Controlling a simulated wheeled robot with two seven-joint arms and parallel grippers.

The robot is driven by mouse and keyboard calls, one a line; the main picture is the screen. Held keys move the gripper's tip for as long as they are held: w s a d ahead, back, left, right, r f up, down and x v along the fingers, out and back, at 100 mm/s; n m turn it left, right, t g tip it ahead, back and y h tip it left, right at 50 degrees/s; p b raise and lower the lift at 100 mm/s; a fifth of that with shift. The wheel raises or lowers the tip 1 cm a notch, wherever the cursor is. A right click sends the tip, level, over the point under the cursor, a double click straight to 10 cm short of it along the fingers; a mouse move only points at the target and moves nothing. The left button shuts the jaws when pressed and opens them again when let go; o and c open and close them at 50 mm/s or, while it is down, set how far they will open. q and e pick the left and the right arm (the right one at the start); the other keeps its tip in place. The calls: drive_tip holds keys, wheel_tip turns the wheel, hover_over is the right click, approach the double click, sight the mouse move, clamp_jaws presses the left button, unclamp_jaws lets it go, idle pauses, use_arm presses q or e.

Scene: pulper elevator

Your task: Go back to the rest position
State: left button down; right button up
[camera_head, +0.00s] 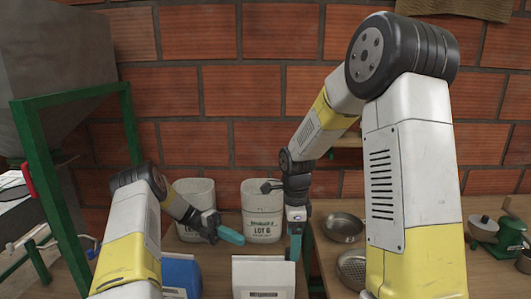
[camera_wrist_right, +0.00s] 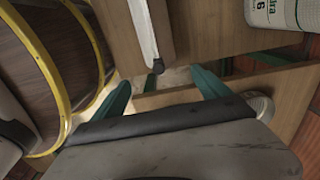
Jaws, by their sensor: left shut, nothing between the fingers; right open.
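My left gripper (camera_head: 230,236) is in front of two white bins, its teal fingers closed together with nothing between them. My right gripper (camera_head: 294,246) points down just right of the bin marked LOT 6 (camera_head: 262,225) and behind a white box (camera_head: 263,270).
A second white bin (camera_head: 195,192) stands left of the marked one. A blue container (camera_head: 181,272) is at the front left. Metal bowls (camera_head: 343,226) sit on the right table. A green frame (camera_head: 40,150) stands left. A brick wall (camera_head: 265,90) closes the back.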

drive_tip(key=shift+r, duration=0.75)
use_arm(q)
drive_tip(key=s+r+m+t+y, duration=0.3)
drive_tip(key=s+r+m+y, duration=0.1)
drive_tip(key=r+m, duration=0.4)
drive_tip(key=s+r+m+t+y, duration=0.35)
drive_tip(key=s+r+m, duration=0.2)
drive_tip(key=r, duration=0.45)
drive_tip(key=s+a+r+m+t+y, duration=0.2)
drive_tip(key=s+r+m+t, duration=0.1)
drive_tip(key=s+m, duration=0.4)
drive_tip(key=s+a+r+m+t+y, duration=0.3)
drive_tip(key=s+m+t, duration=0.3)
drive_tip(key=m, duration=0.3)
drive_tip(key=shift+s+r+m, duration=0.35)
drive_tip(key=shift+s+r, duration=0.05)
drive_tip(key=shift+s, duration=0.05)
use_arm(e)
drive_tip(key=s+d+r+n+t+y, duration=0.1)
drive_tip(key=s+d+r+n+t, duration=0.2)
drive_tip(key=s+r+n, duration=0.6)
drive_tip(key=s+d+r+n+t+y, duration=0.1)
drive_tip(key=s+d+r+n+t, duration=0.2)
drive_tip(key=s+r+n, duration=0.6)
drive_tip(key=shift+d+r+n, duration=0.2)
drive_tip(key=shift+r+n, duration=0.1)
drive_tip(key=shift+r, duration=0.1)
